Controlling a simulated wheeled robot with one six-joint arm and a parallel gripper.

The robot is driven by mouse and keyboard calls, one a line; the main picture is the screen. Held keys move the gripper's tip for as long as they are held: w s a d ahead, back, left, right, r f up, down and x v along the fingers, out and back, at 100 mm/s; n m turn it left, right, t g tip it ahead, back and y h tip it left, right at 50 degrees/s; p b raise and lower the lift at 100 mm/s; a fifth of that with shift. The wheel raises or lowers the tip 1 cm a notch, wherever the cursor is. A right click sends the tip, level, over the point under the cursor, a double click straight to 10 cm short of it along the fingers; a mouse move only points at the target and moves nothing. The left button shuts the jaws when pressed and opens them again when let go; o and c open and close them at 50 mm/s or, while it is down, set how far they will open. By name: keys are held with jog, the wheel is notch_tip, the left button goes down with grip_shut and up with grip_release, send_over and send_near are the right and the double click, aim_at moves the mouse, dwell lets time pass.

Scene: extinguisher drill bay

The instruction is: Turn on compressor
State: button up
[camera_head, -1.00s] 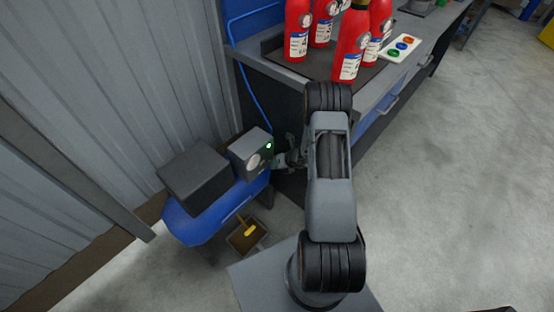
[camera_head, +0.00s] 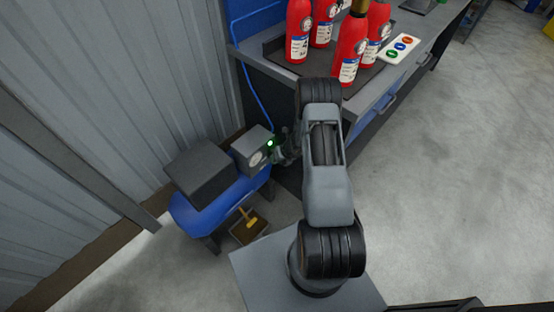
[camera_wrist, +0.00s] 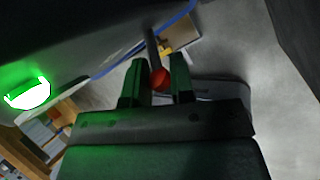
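The compressor has a blue tank (camera_head: 208,214) with a dark motor box (camera_head: 199,172) and a grey switch box (camera_head: 251,150) on top. The switch box carries a round gauge and a lit green lamp (camera_head: 270,142); the lamp's glow also shows in the wrist view (camera_wrist: 27,94). A lever with a red ball knob (camera_wrist: 159,79) appears in the wrist view. My gripper (camera_wrist: 158,72) is open, with one finger on each side of the knob; I cannot tell whether either touches it. In the head view my gripper (camera_head: 284,150) is at the switch box's right side, partly hidden by my arm.
A workbench (camera_head: 385,100) with several red extinguishers (camera_head: 350,48) and a white panel of coloured buttons (camera_head: 400,47) stands behind. A blue hose (camera_head: 251,92) runs along its side. A small bin with a yellow item (camera_head: 247,219) is below the tank. Floor at right is clear.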

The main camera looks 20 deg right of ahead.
jog(key=o, duration=0.4)
jog(key=shift+o, duration=0.2)
jog(key=p+v, duration=0.2)
jog(key=v, duration=1.1)
jog(key=shift+s+r+p, duration=0.2)
jog(key=shift+r+p, duration=0.15)
jog(key=shift+d, duration=0.15)
jog(key=s+a+r+m+h+p, duration=0.1)
jog(key=s+a+r+m, duration=0.4)
jog(key=r+m, duration=0.6)
jog(key=s+a+r+m+h+p, duration=0.2)
jog(key=s+a+r+m+p, duration=0.2)
jog(key=r+m, duration=0.8)
jog(key=s+a+r+m+h+p, duration=0.1)
jog(key=s+a+r+m+p, duration=0.2)
jog(key=s+a+r+m, duration=0.3)
notch_tip(320, 180, up, 8)
jog(key=m, duration=0.5)
jog(key=shift+s+a+g, duration=0.2)
jog(key=shift+s+g, duration=0.15)
jog(key=shift+g, duration=0.05)
